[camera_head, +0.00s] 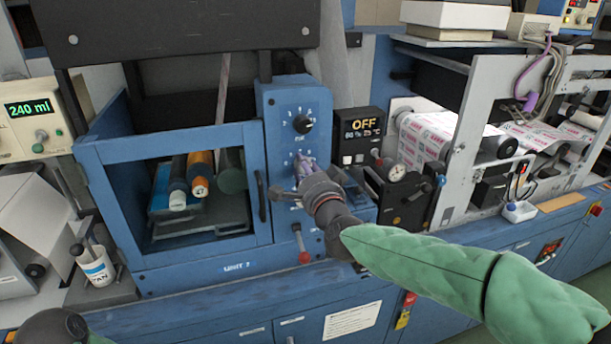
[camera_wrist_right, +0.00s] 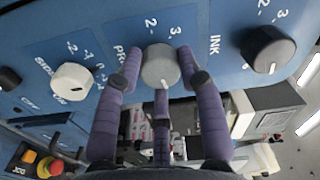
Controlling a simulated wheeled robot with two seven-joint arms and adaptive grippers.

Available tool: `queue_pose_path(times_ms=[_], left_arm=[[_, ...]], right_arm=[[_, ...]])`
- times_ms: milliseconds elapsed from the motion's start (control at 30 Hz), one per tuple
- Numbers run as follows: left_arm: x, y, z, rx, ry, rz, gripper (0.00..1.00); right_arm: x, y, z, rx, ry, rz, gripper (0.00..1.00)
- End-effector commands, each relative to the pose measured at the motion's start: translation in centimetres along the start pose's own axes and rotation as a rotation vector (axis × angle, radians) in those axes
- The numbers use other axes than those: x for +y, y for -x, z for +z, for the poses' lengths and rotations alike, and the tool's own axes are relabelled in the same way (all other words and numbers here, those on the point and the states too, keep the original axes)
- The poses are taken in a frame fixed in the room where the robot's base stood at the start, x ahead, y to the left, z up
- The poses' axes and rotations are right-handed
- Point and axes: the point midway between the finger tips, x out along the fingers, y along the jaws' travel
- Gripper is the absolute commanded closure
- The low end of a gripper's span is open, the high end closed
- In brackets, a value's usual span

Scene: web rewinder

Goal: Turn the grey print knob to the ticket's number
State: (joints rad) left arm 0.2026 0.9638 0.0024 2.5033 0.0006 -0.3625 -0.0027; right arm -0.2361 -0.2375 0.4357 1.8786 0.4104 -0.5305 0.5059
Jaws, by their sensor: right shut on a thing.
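The grey print knob (camera_wrist_right: 160,66) is on the blue panel, with numbers 2 and 3 printed above it in the right wrist view. My right gripper (camera_wrist_right: 160,78) is shut on it, its purple fingers around the knob's rim. In the head view my right gripper (camera_head: 303,168) reaches the blue control column (camera_head: 283,100) and hides the knob. I cannot tell clearly which number the knob points to. I cannot make out the ticket with its number.
A black ink knob (camera_wrist_right: 268,50) sits on one side of the grey knob and a white side knob (camera_wrist_right: 72,82) on the other. A red-tipped lever (camera_head: 301,246) is below my right gripper. A display reading OFF (camera_head: 362,126) stands right of the column.

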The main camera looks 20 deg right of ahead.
Motion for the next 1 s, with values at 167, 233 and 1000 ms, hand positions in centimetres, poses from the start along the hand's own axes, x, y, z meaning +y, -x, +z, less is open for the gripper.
queue_pose_path(times_ms=[167, 233, 1000], left_arm=[[-0.10, -0.28, -0.02, 0.000, 0.000, 0.000, 0.60], [-0.10, -0.28, -0.01, 0.000, 0.000, 0.000, 0.60], [-0.10, -0.28, -0.02, 0.000, 0.000, 0.000, 0.60]], right_arm=[[-0.11, -0.01, -0.15, 0.003, -0.024, -0.002, 0.94], [-0.14, -0.01, -0.16, 0.003, -0.027, -0.002, 0.94], [-0.06, 0.14, -0.07, 0.001, -0.025, -0.001, 0.38]])
